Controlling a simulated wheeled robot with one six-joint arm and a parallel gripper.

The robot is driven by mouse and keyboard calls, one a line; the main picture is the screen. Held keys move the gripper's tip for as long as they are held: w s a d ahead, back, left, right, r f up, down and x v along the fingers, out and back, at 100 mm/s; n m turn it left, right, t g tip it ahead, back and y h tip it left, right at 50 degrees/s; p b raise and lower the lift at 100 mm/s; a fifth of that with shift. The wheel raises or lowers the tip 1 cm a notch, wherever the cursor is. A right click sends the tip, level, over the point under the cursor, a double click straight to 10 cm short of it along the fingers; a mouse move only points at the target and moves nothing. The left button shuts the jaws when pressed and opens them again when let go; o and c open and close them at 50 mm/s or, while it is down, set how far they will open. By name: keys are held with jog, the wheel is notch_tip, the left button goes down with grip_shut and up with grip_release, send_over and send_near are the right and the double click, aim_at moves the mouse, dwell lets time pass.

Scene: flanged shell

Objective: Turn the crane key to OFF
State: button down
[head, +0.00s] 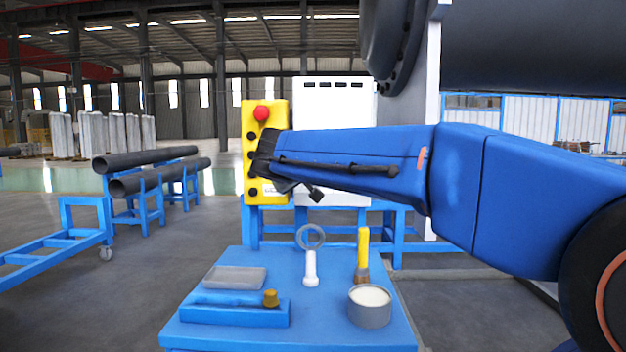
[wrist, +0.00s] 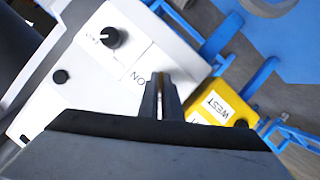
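A white control box (head: 333,110) stands behind my arm; in the wrist view its white panel (wrist: 85,100) fills the left. A black knob (wrist: 112,37) with a white pointer sits on that panel, with an "ON" label (wrist: 137,78) near it. A second, smaller black knob (wrist: 60,76) is on the same panel. I cannot make out which part is the crane key. My gripper (wrist: 163,82) has its fingers close together with a thin slit between them, apart from the pointer knob. In the head view my gripper (head: 264,156) is in front of the yellow box.
The yellow box (head: 251,125) with a red button (head: 261,113) stands beside the white one; it shows a "WEST" label in the wrist view (wrist: 240,88). A blue table (head: 300,331) in front holds a grey tray (head: 236,278), a yellow-handled brush (head: 362,245) and a round tin (head: 370,312).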

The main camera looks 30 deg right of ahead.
jog(key=shift+f+n+h, duration=0.15)
jog(key=shift+n+h, duration=0.25)
jog(key=shift+n, duration=0.3)
jog(key=c, duration=2)
grip_release()
jog(key=v, duration=1.7)
jog(key=shift+a+r, duration=0.2)
